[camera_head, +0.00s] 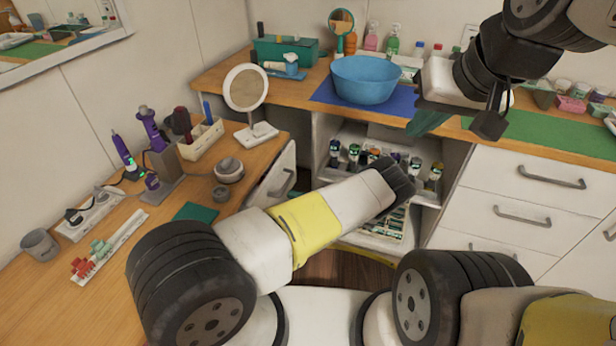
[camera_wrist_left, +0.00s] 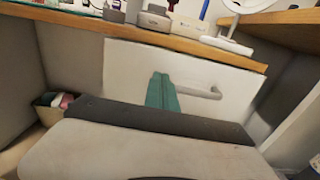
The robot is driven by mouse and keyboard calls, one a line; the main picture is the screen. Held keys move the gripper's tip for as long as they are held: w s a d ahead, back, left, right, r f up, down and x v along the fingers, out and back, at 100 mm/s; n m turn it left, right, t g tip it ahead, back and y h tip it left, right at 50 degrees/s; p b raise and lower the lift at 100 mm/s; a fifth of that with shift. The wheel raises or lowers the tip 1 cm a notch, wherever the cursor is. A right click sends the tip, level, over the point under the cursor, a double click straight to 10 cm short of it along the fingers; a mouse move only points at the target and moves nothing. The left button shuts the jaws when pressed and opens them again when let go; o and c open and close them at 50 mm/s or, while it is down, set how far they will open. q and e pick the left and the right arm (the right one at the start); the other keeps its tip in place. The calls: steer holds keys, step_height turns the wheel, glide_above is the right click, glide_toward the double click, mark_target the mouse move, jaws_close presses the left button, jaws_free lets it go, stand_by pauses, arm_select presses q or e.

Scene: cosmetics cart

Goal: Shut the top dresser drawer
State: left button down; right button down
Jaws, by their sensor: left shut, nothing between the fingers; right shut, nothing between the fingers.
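A white drawer front (camera_wrist_left: 215,75) with a grey bar handle (camera_wrist_left: 203,91) lies just under the wooden top in the left wrist view. It looks about level with the top's edge; a small gap cannot be ruled out. In the head view, this drawer front (camera_head: 268,188) is at the left desk, partly hidden by my arm. My left gripper (camera_wrist_left: 162,92) has teal fingers, shut and empty, in front of the drawer front beside the handle's left end; contact is unclear. My right gripper (camera_head: 428,120) is shut and empty near the blue basin (camera_head: 364,80).
The left desk carries a round mirror (camera_head: 245,88), an organiser (camera_head: 201,137) and a power strip (camera_head: 92,213). Bottles stand on an open shelf (camera_head: 425,190). More white drawers (camera_head: 525,172) are at the right. A small bin (camera_wrist_left: 48,99) with pink items is at the lower left.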

mark_target(267, 188)
arm_select(q)
steer(key=x, duration=0.7)
steer(key=shift+w+a, duration=0.1)
steer(key=shift+a, duration=0.2)
